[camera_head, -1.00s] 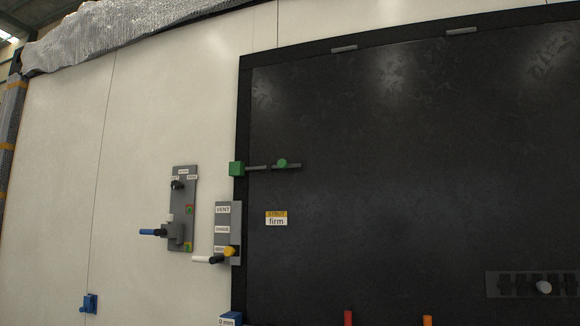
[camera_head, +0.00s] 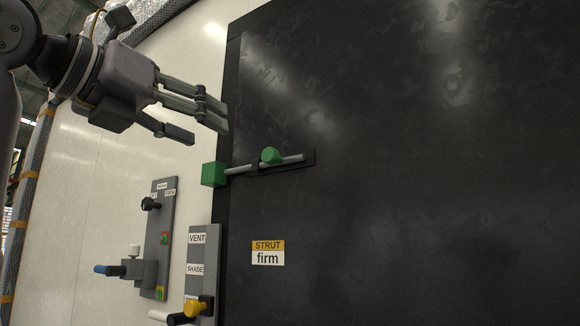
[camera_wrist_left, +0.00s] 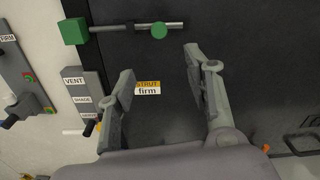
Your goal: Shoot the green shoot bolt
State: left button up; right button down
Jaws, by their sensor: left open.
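The green shoot bolt has a grey rod with a round green knob (camera_head: 270,156), mounted on the black panel. The rod runs left to a green block (camera_head: 213,174) at the panel's left edge. I cannot tell whether the rod enters it. My left gripper (camera_head: 207,124) is open and empty, in front of the wall, above and left of the knob in the head view. In the left wrist view the open fingers (camera_wrist_left: 160,76) point towards the panel. The knob (camera_wrist_left: 159,31) and green block (camera_wrist_left: 75,31) show beyond the fingertips, nothing touching them. My right gripper is not in view.
A "STRUT firm" label (camera_head: 268,252) is below the bolt. A grey VENT/SHADE plate (camera_head: 204,255) with a yellow-hubbed lever and another grey plate (camera_head: 165,215) with a blue-tipped handle stick out at lower left. The panel right of the knob is clear.

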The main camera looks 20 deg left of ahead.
pick_arm(q)
jog(key=p, duration=0.2)
send_near(267, 154)
jog(key=w+p, duration=0.1)
jog(key=w, duration=0.2)
jog(key=w+d+p, duration=0.1)
jog(key=w+p, duration=0.2)
jog(key=w, duration=0.2)
jog(key=shift+w+d, duration=0.2)
jog(key=shift+w, duration=0.65)
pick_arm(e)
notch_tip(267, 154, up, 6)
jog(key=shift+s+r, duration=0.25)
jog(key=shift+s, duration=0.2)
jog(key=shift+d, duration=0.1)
pick_arm(q)
jog(key=shift+s, duration=0.1)
jog(key=c, duration=0.4)
grip_shut()
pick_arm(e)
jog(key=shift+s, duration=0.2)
